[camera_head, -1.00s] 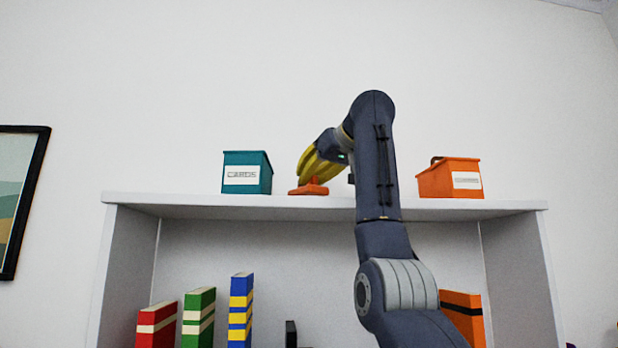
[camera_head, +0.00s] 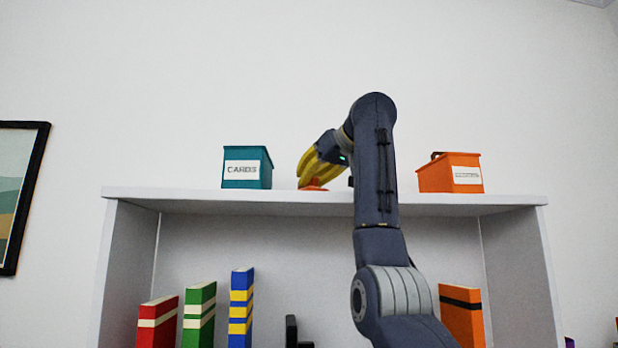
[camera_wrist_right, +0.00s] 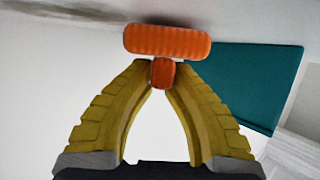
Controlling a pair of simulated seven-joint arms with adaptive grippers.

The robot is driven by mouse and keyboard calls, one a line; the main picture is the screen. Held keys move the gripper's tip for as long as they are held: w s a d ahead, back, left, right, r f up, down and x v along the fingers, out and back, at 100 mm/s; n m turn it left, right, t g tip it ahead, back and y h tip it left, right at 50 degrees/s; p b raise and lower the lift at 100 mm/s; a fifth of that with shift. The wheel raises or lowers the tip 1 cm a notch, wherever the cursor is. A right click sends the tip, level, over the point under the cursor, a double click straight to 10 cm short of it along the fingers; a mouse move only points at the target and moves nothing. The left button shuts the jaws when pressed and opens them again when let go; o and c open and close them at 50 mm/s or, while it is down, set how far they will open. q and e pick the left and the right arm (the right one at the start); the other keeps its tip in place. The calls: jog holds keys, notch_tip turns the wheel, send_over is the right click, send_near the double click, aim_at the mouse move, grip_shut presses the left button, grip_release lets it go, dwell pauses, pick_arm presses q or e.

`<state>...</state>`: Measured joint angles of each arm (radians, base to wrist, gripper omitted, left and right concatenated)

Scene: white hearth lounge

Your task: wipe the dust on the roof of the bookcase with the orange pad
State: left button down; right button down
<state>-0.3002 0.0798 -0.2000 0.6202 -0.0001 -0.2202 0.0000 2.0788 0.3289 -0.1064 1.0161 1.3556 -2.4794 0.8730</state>
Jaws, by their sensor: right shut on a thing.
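The orange pad (camera_head: 313,188) is at the roof of the white bookcase (camera_head: 230,197), between two boxes. In the right wrist view the pad (camera_wrist_right: 167,41) shows its ribbed orange body and a short handle. My right gripper (camera_head: 312,182) has yellow fingers, and their tips (camera_wrist_right: 162,72) are shut on the pad's handle. A dark grey dust smear (camera_wrist_right: 70,11) shows at the upper left of the right wrist view. In the head view the roof's top is seen edge-on, so no dust can be made out. My left gripper is not in view.
A teal box (camera_head: 247,168) labelled CARDS stands left of the pad; its side (camera_wrist_right: 243,85) shows close by in the wrist view. An orange box (camera_head: 450,173) stands on the roof to the right. Books, such as the blue one (camera_head: 241,305), stand on the shelf below.

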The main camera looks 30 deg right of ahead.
jog(key=shift+f, duration=0.3)
jog(key=shift+d, duration=0.1)
jog(key=shift+s+d+r, duration=0.1)
jog(key=shift+s+d, duration=0.3)
jog(key=shift+d, duration=0.4)
jog(key=shift+s+d+r, duration=0.1)
jog(key=shift+s+d, duration=0.3)
jog(key=shift+d, duration=0.35)
jog(key=shift+s+d+f, duration=0.1)
jog(key=shift+s+d, duration=0.2)
jog(key=shift+d, duration=0.3)
jog(key=shift+s+d+f, duration=0.1)
jog(key=shift+s+d, duration=0.2)
jog(key=shift+d, duration=0.3)
jog(key=shift+s+d+f, duration=0.1)
jog(key=shift+s+d, duration=0.2)
jog(key=shift+d, duration=0.3)
jog(key=shift+s+d+r, duration=0.1)
jog(key=shift+s+d, duration=0.4)
jog(key=shift+d, duration=0.55)
jog(key=shift+s+d+f, duration=0.1)
jog(key=shift+s+d, duration=0.45)
jog(key=shift+d, duration=0.45)
jog(key=shift+s+d+r, duration=0.1)
jog(key=shift+s+d, duration=0.4)
jog(key=shift+d, duration=0.55)
jog(key=shift+w+a, duration=0.15)
jog(key=shift+a, duration=0.05)
